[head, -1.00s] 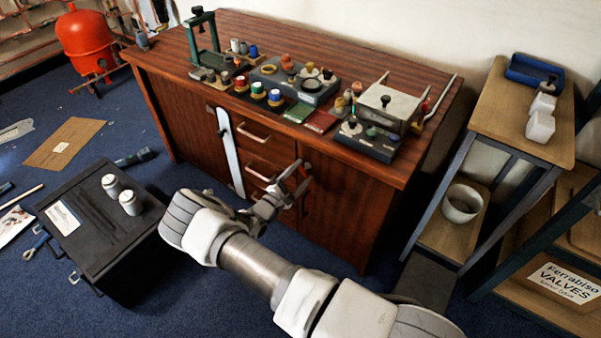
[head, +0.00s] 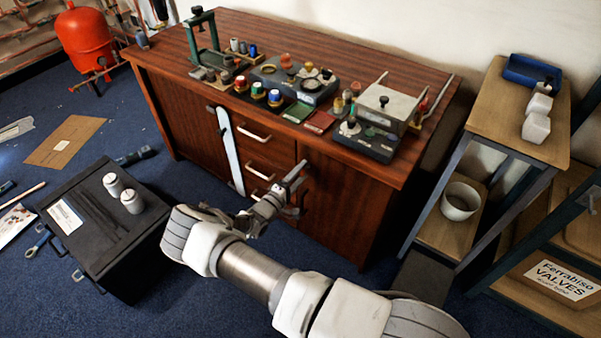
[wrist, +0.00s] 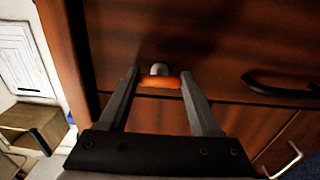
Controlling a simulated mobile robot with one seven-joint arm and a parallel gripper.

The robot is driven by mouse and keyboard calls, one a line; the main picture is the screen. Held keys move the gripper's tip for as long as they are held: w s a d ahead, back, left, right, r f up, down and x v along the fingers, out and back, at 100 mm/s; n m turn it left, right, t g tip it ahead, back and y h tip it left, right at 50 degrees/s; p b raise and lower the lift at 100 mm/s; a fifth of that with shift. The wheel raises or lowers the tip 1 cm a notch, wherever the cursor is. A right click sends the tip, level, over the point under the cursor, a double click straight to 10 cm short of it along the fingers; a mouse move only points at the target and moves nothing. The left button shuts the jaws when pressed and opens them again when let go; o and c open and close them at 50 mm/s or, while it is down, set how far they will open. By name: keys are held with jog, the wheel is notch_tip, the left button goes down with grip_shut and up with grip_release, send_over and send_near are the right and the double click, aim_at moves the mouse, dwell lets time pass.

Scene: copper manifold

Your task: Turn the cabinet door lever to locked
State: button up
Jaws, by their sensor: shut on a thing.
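The wooden cabinet (head: 345,200) has a door at its right front. In the wrist view, an orange lever bar (wrist: 160,82) lies crosswise between my two fingertips, with a rounded grey knob (wrist: 158,69) just beyond it on the wood. My gripper (head: 300,176) is at the cabinet front, beside the drawers. It also shows in the wrist view (wrist: 160,88), shut on the lever, one finger at each end of the bar. In the head view the lever is hidden by my fingers, and I cannot read any locked marking.
Drawer handles (head: 254,133) stick out left of my gripper, and a dark handle (wrist: 280,88) shows in the wrist view. A black case (head: 95,225) with two white jars stands on the floor at left. A shelf stand (head: 478,130) stands at right.

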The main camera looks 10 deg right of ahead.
dwell(0.5)
jog(key=o, duration=1.4)
jog(key=p+v, duration=0.2)
jog(key=v, duration=1.5)
jog(key=shift+s+a+r+p, duration=0.1)
jog(key=shift+s+a+p, duration=0.1)
jog(key=shift+p, duration=0.15)
jog(key=shift+r, duration=0.1)
